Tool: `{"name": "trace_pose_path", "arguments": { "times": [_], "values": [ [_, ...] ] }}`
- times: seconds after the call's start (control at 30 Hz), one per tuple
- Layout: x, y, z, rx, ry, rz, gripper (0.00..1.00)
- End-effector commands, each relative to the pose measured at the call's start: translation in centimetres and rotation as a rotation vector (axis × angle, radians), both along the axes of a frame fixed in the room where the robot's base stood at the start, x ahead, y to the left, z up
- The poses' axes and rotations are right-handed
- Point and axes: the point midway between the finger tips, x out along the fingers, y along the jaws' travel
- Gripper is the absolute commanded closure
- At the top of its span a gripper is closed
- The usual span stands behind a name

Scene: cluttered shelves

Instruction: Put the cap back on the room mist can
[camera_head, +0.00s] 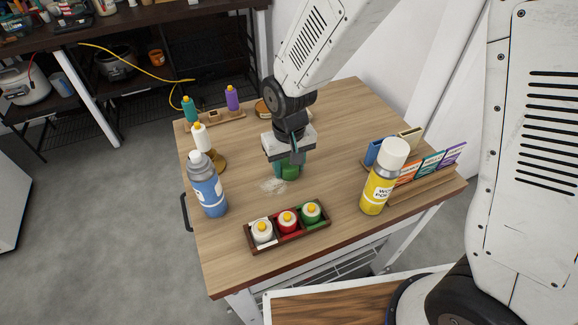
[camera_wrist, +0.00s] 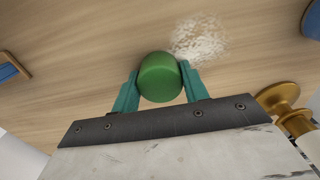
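A green cap (camera_wrist: 160,77) sits between the two teal fingers of my gripper (camera_head: 287,171), which look shut on its sides. The cap also shows low over the table in the head view (camera_head: 290,172). Whether it touches the tabletop, I cannot tell. A blue can (camera_head: 209,195) with a pale, narrow top and no cap visible stands upright at the table's left edge, left of my gripper. Its label is too small to read. A yellow can (camera_head: 378,190) with a white cap stands upright at the right, apart from my gripper.
A dark tray (camera_head: 248,245) with white, red and green bottles lies at the front. White powder (camera_head: 271,185) lies beside the gripper. A white bottle and gold stand (camera_head: 218,161) are at left. A wooden rack (camera_head: 432,182) with coloured packets is at right.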

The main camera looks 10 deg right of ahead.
Motion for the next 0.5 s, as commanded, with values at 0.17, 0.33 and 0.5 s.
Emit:
{"name": "trace_pose_path", "arguments": {
  "times": [0.17, 0.33, 0.5],
  "values": [
    [0.0, 0.0, 0.1, 0.0, 0.0, 0.0, 0.8],
    [0.1, 0.0, 0.7, 0.002, -0.003, 0.0, 0.8],
    [0.1, 0.0, 1.6, 0.001, -0.002, 0.0, 0.8]
  ]
}}
